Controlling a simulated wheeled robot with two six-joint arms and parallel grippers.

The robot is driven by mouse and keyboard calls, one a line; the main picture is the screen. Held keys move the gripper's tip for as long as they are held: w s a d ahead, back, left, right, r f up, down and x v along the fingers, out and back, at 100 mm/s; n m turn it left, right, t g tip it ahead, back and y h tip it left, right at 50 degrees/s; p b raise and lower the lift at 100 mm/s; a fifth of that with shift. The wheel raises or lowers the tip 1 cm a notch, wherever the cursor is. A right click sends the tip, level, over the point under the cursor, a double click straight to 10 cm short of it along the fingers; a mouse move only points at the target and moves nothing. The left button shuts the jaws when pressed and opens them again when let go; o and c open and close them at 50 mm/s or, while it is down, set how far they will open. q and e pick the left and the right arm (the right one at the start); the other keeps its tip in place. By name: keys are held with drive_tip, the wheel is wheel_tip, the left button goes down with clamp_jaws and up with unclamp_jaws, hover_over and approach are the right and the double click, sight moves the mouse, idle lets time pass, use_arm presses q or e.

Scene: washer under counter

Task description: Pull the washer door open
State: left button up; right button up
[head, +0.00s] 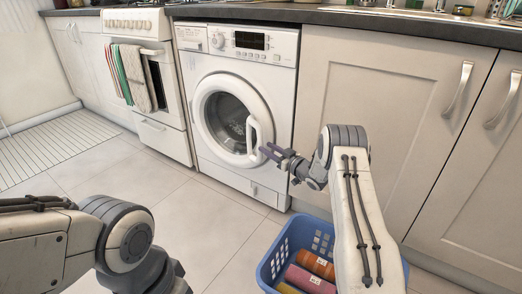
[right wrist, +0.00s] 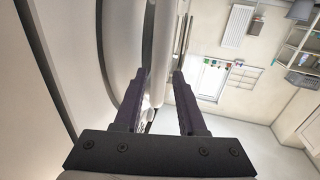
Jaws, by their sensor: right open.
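The white washer (head: 207,160) stands under the counter, with a round door (head: 203,103) around a dark glass. The door looks closed in the head view. Its white loop handle (head: 252,136) is upright on the door's right side. My right gripper (head: 266,150) is at the lower part of the handle. In the right wrist view its two dark fingers (right wrist: 160,95) are apart, with pale surfaces between and beyond them. I cannot tell whether the handle is between the fingers or touched by them. My left gripper is out of view; only my left arm shows.
A blue basket (head: 272,268) with rolled red, orange and yellow cloths stands on the floor below my right arm. A white oven (head: 177,143) with hanging towels (head: 134,78) is left of the washer. Cabinets with metal handles (head: 458,88) are right. Tiled floor before the washer is clear.

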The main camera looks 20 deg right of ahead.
sight(262, 145)
drive_tip(key=b+x, duration=0.1)
drive_tip(key=x, duration=0.2)
drive_tip(key=shift+w+a+f, duration=0.15)
drive_tip(key=shift+w+a, duration=0.05)
drive_tip(key=shift+w, duration=0.15)
drive_tip(key=shift+w+a+b, duration=0.1)
drive_tip(key=shift+w+b, duration=0.2)
drive_tip(key=shift+w, duration=0.05)
clamp_jaws()
idle(0.8)
